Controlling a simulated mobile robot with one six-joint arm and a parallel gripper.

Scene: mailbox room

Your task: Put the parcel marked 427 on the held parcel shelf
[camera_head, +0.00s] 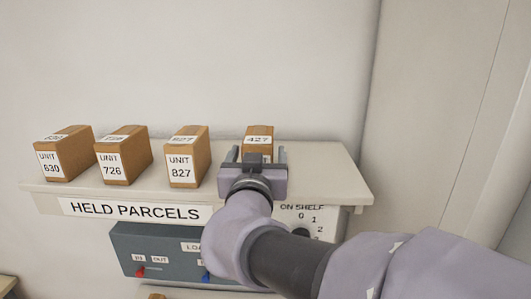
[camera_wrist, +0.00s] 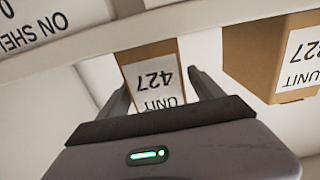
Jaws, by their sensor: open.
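The parcel marked 427 (camera_head: 259,136) is a brown box with a white label, standing on the held parcel shelf (camera_head: 322,180) at the right end of a row. My gripper (camera_head: 252,160) is in front of it and hides most of its front in the head view. In the wrist view the parcel marked 427 (camera_wrist: 152,75) appears upside down, between my gripper's two open fingers (camera_wrist: 160,92). I cannot tell whether the fingers touch its sides. The shelf carries a HELD PARCELS sign (camera_head: 134,210) on its front edge.
Parcels marked 827 (camera_head: 187,157), 726 (camera_head: 123,155) and 630 (camera_head: 63,154) stand to the left on the shelf. The 827 parcel also shows in the wrist view (camera_wrist: 262,60). Below is a blue-grey panel (camera_head: 160,252) with switches. The shelf's right end is clear.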

